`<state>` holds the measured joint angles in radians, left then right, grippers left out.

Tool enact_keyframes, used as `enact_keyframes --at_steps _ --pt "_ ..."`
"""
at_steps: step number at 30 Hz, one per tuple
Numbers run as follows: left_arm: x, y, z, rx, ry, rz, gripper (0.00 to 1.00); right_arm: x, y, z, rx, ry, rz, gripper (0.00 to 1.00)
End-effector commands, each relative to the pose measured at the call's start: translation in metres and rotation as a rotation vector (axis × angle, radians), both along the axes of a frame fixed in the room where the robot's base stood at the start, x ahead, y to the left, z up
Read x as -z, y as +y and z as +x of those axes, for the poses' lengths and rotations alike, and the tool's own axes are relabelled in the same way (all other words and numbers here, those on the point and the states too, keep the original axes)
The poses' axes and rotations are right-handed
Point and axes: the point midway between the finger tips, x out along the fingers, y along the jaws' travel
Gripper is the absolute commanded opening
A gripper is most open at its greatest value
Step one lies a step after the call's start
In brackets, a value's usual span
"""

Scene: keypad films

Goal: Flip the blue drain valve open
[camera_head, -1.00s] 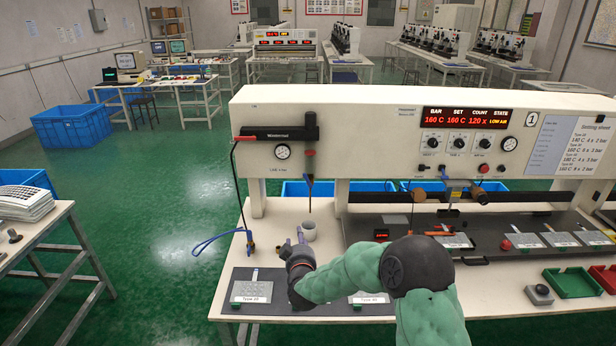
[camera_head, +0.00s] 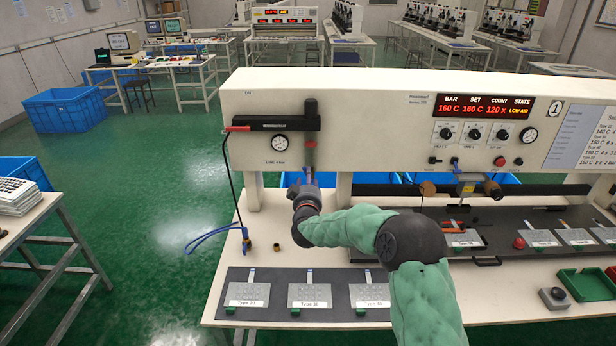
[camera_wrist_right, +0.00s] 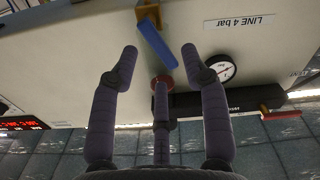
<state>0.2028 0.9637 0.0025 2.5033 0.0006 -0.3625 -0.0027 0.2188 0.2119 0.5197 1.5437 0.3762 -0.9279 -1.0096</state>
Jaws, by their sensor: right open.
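The blue drain valve shows in the right wrist view as a flat blue lever (camera_wrist_right: 157,43) on a brass fitting (camera_wrist_right: 148,15), under the filter unit on the cream panel. The lever lies slanted in the gap between my right gripper's (camera_wrist_right: 159,52) fingers, with space on both sides. I cannot tell how deep it is between them. In the head view, my right gripper (camera_head: 304,181) is raised below the panel's left part, its fingers open and empty. It largely hides the valve there. My left gripper is not in view.
A pressure gauge (camera_head: 280,142) and a black cylinder with a red end (camera_head: 237,128) are on the panel near the valve. Plates lie on a dark mat (camera_head: 275,290) in front.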

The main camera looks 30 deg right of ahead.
Motion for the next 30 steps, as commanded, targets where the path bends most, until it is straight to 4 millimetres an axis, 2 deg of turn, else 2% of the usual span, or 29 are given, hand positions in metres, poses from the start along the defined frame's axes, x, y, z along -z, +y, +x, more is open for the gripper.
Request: enact_keyframes --at_steps 3,7,19,20,24,30 --pt "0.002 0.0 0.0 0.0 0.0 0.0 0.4 0.001 -0.009 0.014 0.001 0.0 0.0 0.46" --pt "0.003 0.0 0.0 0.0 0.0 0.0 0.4 0.0 -0.015 0.024 0.001 0.0 0.0 0.46" --pt "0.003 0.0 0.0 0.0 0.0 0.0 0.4 0.0 -0.018 0.029 0.0 -0.001 0.001 0.46" --pt "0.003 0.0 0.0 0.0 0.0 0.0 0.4 0.0 -0.018 0.029 0.0 -0.001 0.001 0.41" --pt "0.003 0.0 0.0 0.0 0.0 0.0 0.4 0.0 -0.018 0.028 0.0 -0.001 0.001 0.01" --pt "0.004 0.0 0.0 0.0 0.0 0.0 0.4 0.0 -0.018 0.028 0.0 -0.004 0.005 0.0"
